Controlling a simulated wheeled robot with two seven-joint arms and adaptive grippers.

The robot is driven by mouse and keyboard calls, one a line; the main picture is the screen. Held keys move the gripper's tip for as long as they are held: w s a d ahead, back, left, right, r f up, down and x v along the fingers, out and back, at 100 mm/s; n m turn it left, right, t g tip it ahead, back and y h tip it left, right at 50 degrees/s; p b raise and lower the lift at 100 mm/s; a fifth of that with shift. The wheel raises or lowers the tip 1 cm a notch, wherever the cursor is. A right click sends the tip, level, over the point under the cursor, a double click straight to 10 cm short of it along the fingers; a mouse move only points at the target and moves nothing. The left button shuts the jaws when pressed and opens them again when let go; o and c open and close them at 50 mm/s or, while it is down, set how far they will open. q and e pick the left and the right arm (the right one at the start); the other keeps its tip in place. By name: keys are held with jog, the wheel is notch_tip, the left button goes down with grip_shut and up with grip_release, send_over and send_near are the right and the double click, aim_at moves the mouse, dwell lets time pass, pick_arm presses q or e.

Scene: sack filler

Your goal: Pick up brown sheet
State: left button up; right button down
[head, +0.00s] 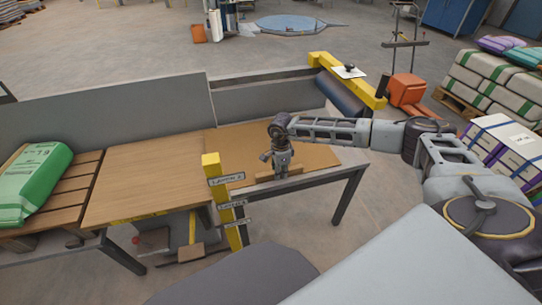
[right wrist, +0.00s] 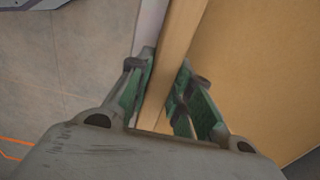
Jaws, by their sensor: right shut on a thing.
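The brown sheet (head: 312,155) lies flat on the right part of the workbench. A narrow upright brown strip (head: 263,179) runs along its near edge. My right gripper (head: 281,174) points down at that edge, its fingers on either side of the strip. In the right wrist view, the green-padded fingers of the right gripper (right wrist: 166,88) are shut on the strip (right wrist: 178,58), with the sheet's broad face (right wrist: 250,65) to the right. The strip looks like part of the sheet, though the join is hidden. My left gripper is not in view.
A yellow post (head: 212,170) with labels stands left of my right gripper. A wooden panel (head: 140,180) and a green sack (head: 33,180) on slats lie further left. Grey walls (head: 110,125) back the bench. A yellow beam (head: 345,78) crosses behind; stacked sacks (head: 490,85) stand right.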

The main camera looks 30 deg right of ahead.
jog(key=shift+r, duration=0.15)
dwell(0.4)
jog(key=shift+w+r, duration=0.1)
jog(key=shift+r, duration=0.45)
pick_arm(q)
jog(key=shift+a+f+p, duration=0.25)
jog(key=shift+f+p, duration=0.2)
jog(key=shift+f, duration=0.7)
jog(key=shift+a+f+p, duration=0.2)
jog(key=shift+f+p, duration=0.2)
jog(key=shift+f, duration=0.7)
pick_arm(e)
jog(key=shift+r, duration=4.35)
